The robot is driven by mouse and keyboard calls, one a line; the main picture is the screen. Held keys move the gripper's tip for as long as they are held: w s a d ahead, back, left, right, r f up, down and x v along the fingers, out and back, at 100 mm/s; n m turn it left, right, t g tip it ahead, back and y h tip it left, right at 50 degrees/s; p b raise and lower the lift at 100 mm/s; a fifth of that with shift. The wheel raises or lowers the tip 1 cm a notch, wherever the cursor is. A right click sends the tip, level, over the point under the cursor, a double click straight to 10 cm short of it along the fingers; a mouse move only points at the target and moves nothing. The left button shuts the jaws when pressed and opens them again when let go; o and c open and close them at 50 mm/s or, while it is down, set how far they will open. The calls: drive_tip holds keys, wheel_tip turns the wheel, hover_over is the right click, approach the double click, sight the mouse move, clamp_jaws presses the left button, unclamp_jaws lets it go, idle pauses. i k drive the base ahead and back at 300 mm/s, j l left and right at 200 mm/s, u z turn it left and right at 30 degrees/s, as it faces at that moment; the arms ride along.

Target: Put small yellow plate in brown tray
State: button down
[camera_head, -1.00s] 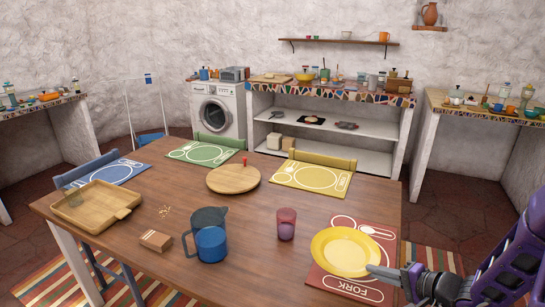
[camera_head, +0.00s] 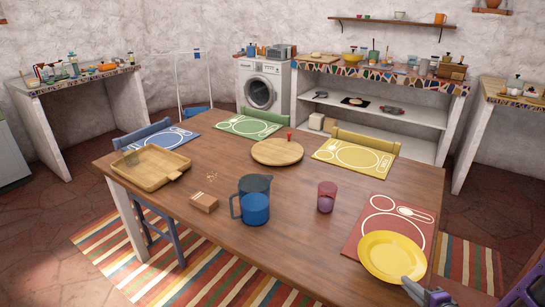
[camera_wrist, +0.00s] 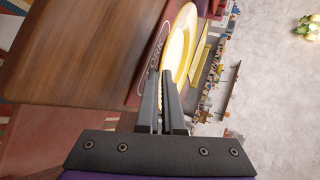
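The small yellow plate (camera_head: 392,256) is at the right front corner of the table, over the front part of the red placemat. It looks raised a little off the mat. My gripper (camera_head: 414,288) is at the plate's near right rim. In the wrist view the plate (camera_wrist: 180,42) extends ahead of my gripper (camera_wrist: 162,82), with its rim pinched between the two fingers. The brown tray (camera_head: 132,171), a shallow wooden one with a handle, rests empty at the table's far left end, well apart from the plate.
A round wooden board (camera_head: 277,152) lies farther back. The red placemat (camera_head: 375,222) is partly covered by the plate.

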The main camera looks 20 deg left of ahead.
sight(158, 171)
drive_tip(key=k+l+z, duration=0.1)
drive_tip(key=k+z, duration=0.25)
drive_tip(key=k, duration=0.15)
drive_tip(key=z, duration=2.25)
drive_tip(key=k+j+z, duration=0.1)
drive_tip(key=z, duration=0.2)
drive_tip(key=k+z, duration=0.2)
drive_tip(key=z, duration=0.15)
drive_tip(key=k+z, duration=0.2)
drive_tip(key=k, duration=1.7)
drive_tip(key=k+z, duration=0.25)
drive_tip(key=k, duration=0.4)
